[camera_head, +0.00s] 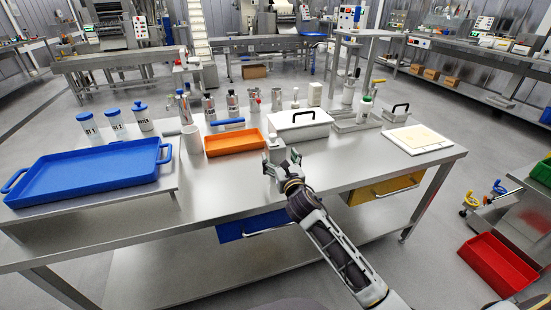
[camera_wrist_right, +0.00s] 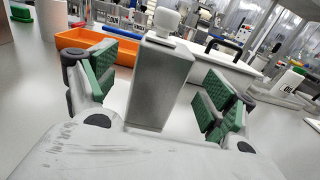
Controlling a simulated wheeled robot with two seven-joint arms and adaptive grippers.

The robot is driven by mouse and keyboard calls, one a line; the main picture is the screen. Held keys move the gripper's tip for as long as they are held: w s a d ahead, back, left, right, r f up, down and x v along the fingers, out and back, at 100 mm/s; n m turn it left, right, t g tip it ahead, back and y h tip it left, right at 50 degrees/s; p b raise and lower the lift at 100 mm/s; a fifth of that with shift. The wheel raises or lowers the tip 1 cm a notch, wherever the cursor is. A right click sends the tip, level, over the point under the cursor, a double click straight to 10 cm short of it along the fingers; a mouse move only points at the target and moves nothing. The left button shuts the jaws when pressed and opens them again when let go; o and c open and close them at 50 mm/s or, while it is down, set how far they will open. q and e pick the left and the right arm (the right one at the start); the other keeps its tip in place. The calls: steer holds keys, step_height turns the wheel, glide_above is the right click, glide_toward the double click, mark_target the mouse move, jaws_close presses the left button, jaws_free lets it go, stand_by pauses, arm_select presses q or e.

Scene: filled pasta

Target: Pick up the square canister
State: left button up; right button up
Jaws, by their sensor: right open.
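The square canister (camera_wrist_right: 160,85) is a grey, upright, flat-sided container with a white cap. In the wrist view it stands between the two green-padded fingers of my right gripper (camera_wrist_right: 160,92), with a visible gap on each side. In the head view the canister (camera_head: 276,148) stands on the steel table just beyond my right gripper (camera_head: 283,166), which partly covers its lower part. My right gripper is open around it. My left gripper is not in view.
An orange tray (camera_head: 234,142) lies left of the canister, and a white lidded box with a black handle (camera_head: 299,121) stands behind it. The table front is clear.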

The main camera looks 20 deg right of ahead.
mark_target(278, 154)
steer(key=shift+w, duration=0.45)
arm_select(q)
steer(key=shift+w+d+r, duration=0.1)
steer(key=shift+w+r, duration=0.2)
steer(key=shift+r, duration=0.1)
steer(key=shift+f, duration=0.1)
arm_select(e)
steer(key=shift+w, duration=0.15)
steer(key=shift+w, duration=0.55)
steer(key=shift+w+d+f+b, duration=0.1)
steer(key=shift+w+b, duration=0.4)
steer(key=shift+w, duration=0.65)
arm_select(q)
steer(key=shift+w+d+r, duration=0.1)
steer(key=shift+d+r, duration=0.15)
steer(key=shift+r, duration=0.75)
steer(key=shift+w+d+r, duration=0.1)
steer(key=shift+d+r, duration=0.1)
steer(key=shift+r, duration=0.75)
arm_select(e)
steer(key=shift+w, duration=0.75)
